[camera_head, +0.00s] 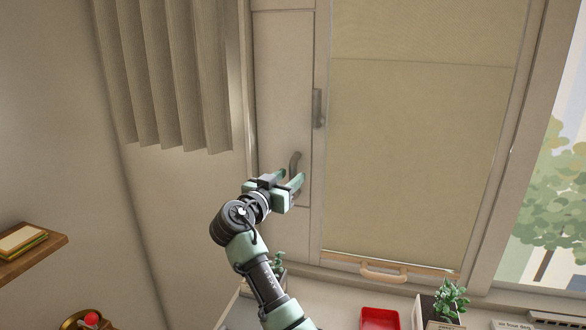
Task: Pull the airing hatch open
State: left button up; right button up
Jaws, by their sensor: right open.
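The airing hatch (283,90) is a tall, narrow, pale panel between the pleated curtain and the large window blind. It looks shut in its frame. Its grey curved handle (295,161) stands upright low on the panel. My right gripper (292,178) is at the handle's lower part, with its green fingers open on either side of it as seen from here. I cannot tell whether the fingers touch the handle. The gripper covers the handle's lower end. My left gripper is not in view.
A pleated curtain (165,75) hangs to the left. A beige blind (415,150) with a wooden pull (383,274) covers the window to the right. Below are a red tray (380,319) and a potted plant (450,300). A wooden shelf (35,258) is at far left.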

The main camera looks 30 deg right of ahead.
jog(key=x, duration=0.2)
jog(key=shift+w+d+f+p, duration=0.1)
jog(key=shift+w+d+p, duration=0.15)
jog(key=shift+w+p, duration=0.05)
jog(key=shift+d, duration=0.15)
grip_shut()
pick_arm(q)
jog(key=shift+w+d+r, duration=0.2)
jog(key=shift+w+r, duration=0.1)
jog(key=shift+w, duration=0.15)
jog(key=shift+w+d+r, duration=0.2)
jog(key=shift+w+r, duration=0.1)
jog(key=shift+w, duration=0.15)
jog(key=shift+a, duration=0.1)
